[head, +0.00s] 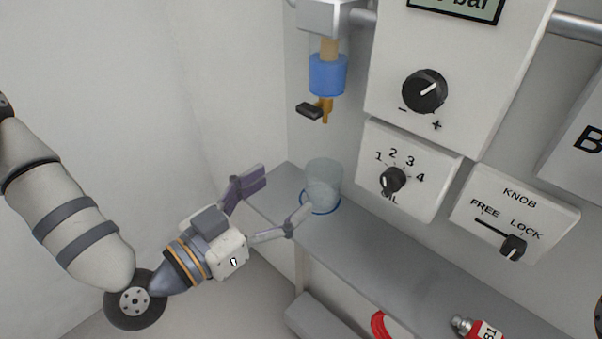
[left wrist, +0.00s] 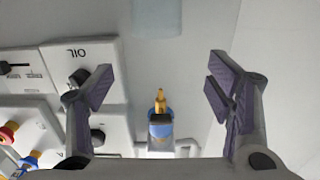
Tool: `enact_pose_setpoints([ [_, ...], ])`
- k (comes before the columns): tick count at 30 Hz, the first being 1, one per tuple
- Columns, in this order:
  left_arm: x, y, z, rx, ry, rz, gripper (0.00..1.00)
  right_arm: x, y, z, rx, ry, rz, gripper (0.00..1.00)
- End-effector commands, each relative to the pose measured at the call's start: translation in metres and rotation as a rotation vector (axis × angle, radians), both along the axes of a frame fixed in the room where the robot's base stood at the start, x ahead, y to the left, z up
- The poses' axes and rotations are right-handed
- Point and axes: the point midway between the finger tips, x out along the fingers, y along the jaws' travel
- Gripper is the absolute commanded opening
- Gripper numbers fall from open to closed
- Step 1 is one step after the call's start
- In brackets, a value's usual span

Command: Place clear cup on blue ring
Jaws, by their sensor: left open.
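The clear cup (head: 323,180) stands upright on the grey shelf near its left end. The blue ring (head: 325,212) shows as a thin blue line around the cup's base, so the cup appears to stand on it. My left gripper (head: 272,203) is open, just left of the cup, with one fingertip overlapping the cup's lower left edge; I cannot tell if they touch. In the left wrist view the open fingers (left wrist: 160,88) have nothing between them at their tips, and the pale cup (left wrist: 157,17) lies beyond them at the top. My right gripper is out of view.
An oil unit with blue fluid (head: 327,75) and a brass outlet hangs above the cup. Panels with an oil dial (head: 393,180) and a knob lock switch (head: 512,247) stand right of it. A red-and-silver fitting (head: 484,328) lies lower right. The middle of the shelf (head: 400,265) is clear.

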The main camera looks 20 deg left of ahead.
Motion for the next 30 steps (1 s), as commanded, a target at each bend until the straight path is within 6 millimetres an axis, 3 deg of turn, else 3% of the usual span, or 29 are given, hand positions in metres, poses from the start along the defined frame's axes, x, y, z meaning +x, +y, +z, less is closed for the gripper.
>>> enact_pose_setpoints([
  [8, -0.012, 0.001, -0.004, -0.001, 0.017, -0.008, 0.74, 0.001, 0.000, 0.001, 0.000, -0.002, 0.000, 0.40],
  [11, -0.029, -0.018, -0.049, -0.006, 0.203, -0.078, 0.74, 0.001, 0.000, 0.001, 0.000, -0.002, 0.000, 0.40],
  [14, -0.087, -0.045, -0.136, -0.006, 0.606, -0.175, 0.74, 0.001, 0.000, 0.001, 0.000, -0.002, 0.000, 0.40],
  [15, -0.123, -0.050, -0.172, 0.005, 0.806, -0.195, 0.74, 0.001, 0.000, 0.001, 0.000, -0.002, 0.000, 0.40],
  [16, -0.154, -0.050, -0.196, 0.017, 0.953, -0.198, 0.74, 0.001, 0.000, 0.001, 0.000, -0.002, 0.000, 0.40],
  [18, -0.226, -0.039, -0.238, 0.065, 1.279, -0.162, 0.74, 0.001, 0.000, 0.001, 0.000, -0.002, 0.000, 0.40],
  [19, -0.256, -0.032, -0.249, 0.092, 1.406, -0.130, 0.74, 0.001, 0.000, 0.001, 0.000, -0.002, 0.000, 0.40],
  [21, -0.316, -0.009, -0.264, 0.165, 1.650, -0.029, 0.74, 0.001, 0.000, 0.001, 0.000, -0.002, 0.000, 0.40],
  [24, -0.373, 0.021, -0.266, 0.262, 1.873, 0.133, 0.74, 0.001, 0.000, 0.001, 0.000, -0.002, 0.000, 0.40],
  [27, -0.398, 0.038, -0.262, 0.315, 1.967, 0.239, 0.74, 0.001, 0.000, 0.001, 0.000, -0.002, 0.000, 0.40],
  [30, -0.403, 0.042, -0.261, 0.324, 1.985, 0.268, 0.74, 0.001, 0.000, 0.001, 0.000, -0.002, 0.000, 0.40],
])
